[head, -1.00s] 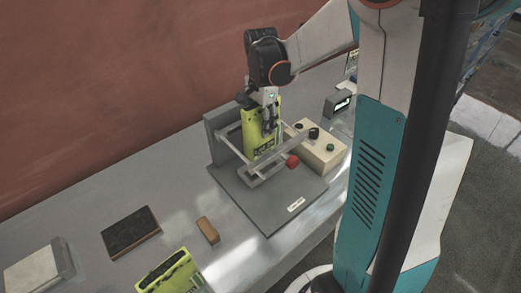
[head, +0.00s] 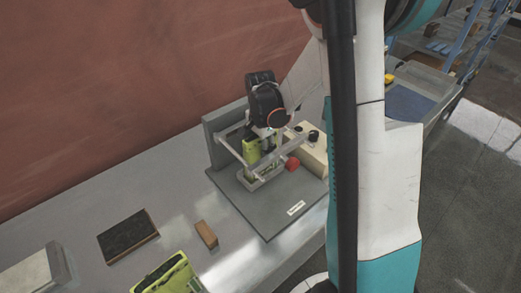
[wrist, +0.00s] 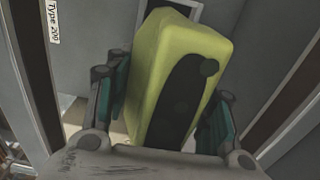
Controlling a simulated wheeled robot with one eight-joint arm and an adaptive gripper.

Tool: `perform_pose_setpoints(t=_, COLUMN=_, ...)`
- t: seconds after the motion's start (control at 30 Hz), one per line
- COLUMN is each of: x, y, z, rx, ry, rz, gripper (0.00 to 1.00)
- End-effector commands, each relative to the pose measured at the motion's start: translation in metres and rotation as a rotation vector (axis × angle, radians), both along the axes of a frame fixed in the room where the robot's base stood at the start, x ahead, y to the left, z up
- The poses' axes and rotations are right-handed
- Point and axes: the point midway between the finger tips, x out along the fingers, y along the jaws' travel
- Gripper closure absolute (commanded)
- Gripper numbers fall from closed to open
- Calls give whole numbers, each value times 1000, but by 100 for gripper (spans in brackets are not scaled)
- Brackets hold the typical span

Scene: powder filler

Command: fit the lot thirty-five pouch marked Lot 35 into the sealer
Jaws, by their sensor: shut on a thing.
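The yellow-green pouch (head: 253,152) is within the bar frame of the grey sealer (head: 262,212), standing roughly upright. My gripper (head: 266,138) is above the frame, shut on the pouch's upper part. In the wrist view the pouch (wrist: 182,60) sits between both fingers (wrist: 165,108), a little tilted in the picture, with a dark patch on its face. Its lot marking cannot be read in either view. Bars and my gripper hide part of it in the head view, so I cannot tell whether its lower end touches the sealer.
The sealer has a red knob (head: 292,163) and a cream control box (head: 313,152). Another yellow-green pouch (head: 168,274) lies at the front. A small brown block (head: 206,234), a dark pad (head: 128,237) and a pale block (head: 35,275) lie to the left.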

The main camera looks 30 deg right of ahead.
Motion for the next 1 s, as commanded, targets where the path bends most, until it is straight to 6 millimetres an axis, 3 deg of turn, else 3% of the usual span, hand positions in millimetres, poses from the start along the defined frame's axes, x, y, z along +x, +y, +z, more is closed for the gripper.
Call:
perform_pose_setpoints(t=0.17, x=0, y=0, z=-4, rx=0, ry=0, rz=0, gripper=94)
perform_pose_setpoints(t=0.2, x=0, y=0, z=-3, rx=0, ry=0, rz=0, gripper=41)
perform_pose_setpoints(t=0.27, x=0, y=0, z=-2, rx=0, ry=0, rz=0, gripper=30)
perform_pose_setpoints(t=0.7, x=0, y=0, z=2, rx=0, ry=0, rz=0, gripper=30)
perform_pose_setpoints(t=0.87, x=0, y=0, z=27, rx=0, ry=0, rz=0, gripper=30)
perform_pose_setpoints(t=1.0, x=0, y=0, z=57, rx=0, ry=0, rz=0, gripper=30)
